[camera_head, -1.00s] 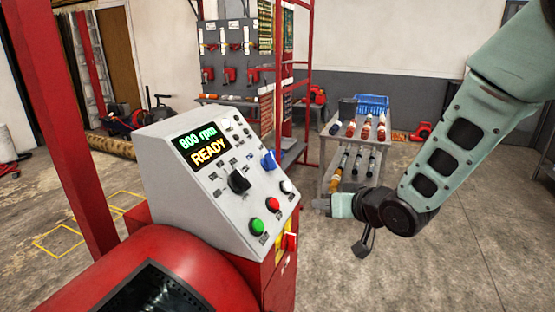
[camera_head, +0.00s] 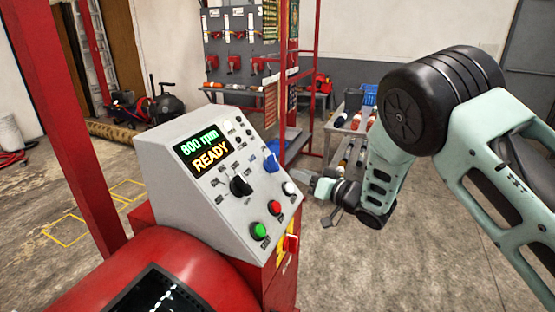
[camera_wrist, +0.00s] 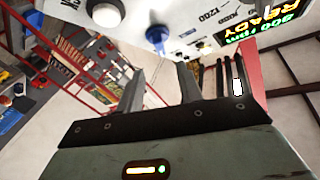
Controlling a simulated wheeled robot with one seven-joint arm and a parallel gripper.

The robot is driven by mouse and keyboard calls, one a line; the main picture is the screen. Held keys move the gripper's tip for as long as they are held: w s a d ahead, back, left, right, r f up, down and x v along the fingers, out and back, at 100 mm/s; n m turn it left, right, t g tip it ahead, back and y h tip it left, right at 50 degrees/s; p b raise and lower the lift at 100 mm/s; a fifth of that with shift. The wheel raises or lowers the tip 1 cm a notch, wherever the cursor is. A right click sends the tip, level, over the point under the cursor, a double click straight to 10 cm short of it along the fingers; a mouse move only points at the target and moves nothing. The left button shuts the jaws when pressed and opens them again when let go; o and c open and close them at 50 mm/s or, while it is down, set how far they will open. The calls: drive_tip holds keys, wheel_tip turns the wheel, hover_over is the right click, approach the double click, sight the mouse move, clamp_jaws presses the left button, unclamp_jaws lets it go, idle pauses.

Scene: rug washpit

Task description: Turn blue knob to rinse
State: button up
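The blue knob (camera_head: 271,163) is on the upper right part of the sloped grey control panel (camera_head: 165,160). In the wrist view the blue knob (camera_wrist: 157,38) shows beyond my fingertips, roughly between their directions. My gripper (camera_head: 309,181) is to the right of the panel, near the white button, and apart from the blue knob. In the wrist view the two fingers of my gripper (camera_wrist: 161,70) are spread with nothing between them. The panel display (camera_head: 203,150) reads "800 rpm READY". The label that the blue knob points to is too small to read.
A black knob (camera_head: 241,186), a green button (camera_head: 260,229), a red button (camera_head: 275,207) and a white button (camera_head: 289,188) are on the same panel. A red post (camera_head: 65,130) stands at left. A grey cart (camera_head: 333,132) with bottles is behind my arm. Open floor lies at right.

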sight(277, 163)
drive_tip(key=p+x, duration=0.2)
drive_tip(key=x, duration=0.8)
drive_tip(key=shift+d, duration=0.1)
drive_tip(key=c, duration=0.7)
drive_tip(key=shift+o, duration=0.2)
